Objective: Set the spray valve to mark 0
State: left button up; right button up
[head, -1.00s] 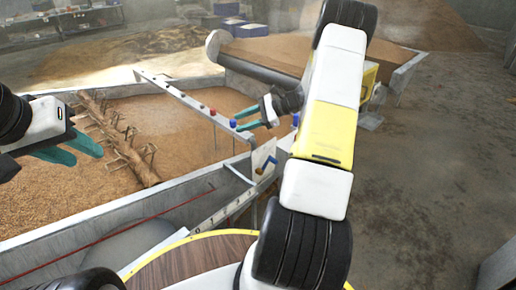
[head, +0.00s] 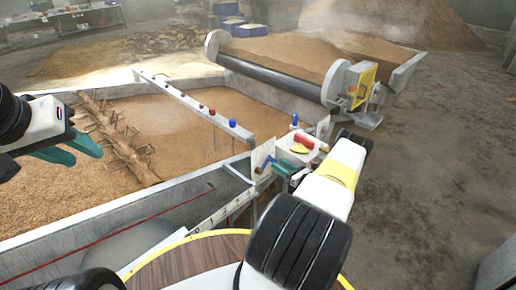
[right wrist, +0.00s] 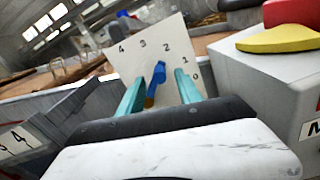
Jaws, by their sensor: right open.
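The spray valve has a white plate (right wrist: 185,38) with marks 4 to 0, which also shows in the head view (head: 259,152). Its blue lever (right wrist: 157,75) stands in front of the plate and appears to point up near mark 2; the exact mark is unclear. My right gripper (right wrist: 160,76) is open, with one teal finger on each side of the lever. I see gaps at both sides, so it is not gripped. In the head view my right gripper (head: 272,172) is at the plate, partly covered by my arm. My left gripper (head: 88,154) is open and empty over the grain bed at left.
A light box with a red handle (head: 304,140) and yellow part stands just right of the plate, close to my right gripper. A rail with red and blue knobs (head: 212,112) runs behind. The trough wall with a number scale (head: 225,213) lies in front.

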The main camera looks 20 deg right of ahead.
aim_at(276, 162)
jog(key=shift+x, duration=2.15)
grip_shut()
